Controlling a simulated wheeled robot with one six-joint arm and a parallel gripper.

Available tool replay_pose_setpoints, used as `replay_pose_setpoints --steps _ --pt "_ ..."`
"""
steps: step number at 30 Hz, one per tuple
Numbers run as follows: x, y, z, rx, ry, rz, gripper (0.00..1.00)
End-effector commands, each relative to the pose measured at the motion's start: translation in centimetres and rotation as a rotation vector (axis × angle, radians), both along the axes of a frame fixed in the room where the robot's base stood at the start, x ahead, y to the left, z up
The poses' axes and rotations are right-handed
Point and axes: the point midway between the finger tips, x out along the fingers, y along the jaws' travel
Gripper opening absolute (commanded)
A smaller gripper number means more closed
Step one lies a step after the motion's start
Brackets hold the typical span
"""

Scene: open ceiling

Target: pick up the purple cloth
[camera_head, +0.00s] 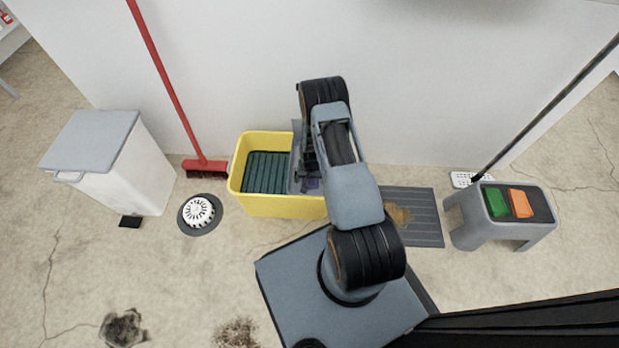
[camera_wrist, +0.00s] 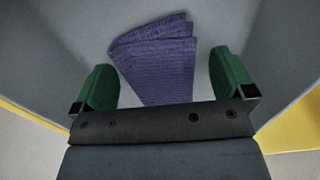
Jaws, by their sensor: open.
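The purple cloth (camera_wrist: 155,55) is folded and ribbed. It lies on a smooth grey surface in the wrist view. My gripper (camera_wrist: 164,84) is open, with one green finger on each side of the cloth's lower part. The cloth's near end is hidden behind the gripper body. I cannot tell whether the fingers touch it. In the head view, my arm reaches over the right, grey part of a yellow bucket (camera_head: 285,206), and only a small purple patch of the cloth (camera_head: 312,184) shows there.
A green ribbed insert (camera_head: 265,172) fills the bucket's left part. A white bin (camera_head: 128,172), red broom (camera_head: 204,168) and round white-and-dark object (camera_head: 199,211) are to the left. A grey mat (camera_head: 423,220) and stool (camera_head: 500,218) with green and orange items are to the right. A wall stands behind.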

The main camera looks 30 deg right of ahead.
Motion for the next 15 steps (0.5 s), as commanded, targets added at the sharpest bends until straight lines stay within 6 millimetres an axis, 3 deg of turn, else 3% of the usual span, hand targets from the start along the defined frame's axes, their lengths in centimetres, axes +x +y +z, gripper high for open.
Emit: replay_pose_setpoints --steps 3,15 --pt "0.02 0.01 0.12 0.0 -0.001 0.0 0.99" --pt "0.02 0.04 0.15 -0.001 0.0 0.001 0.61"
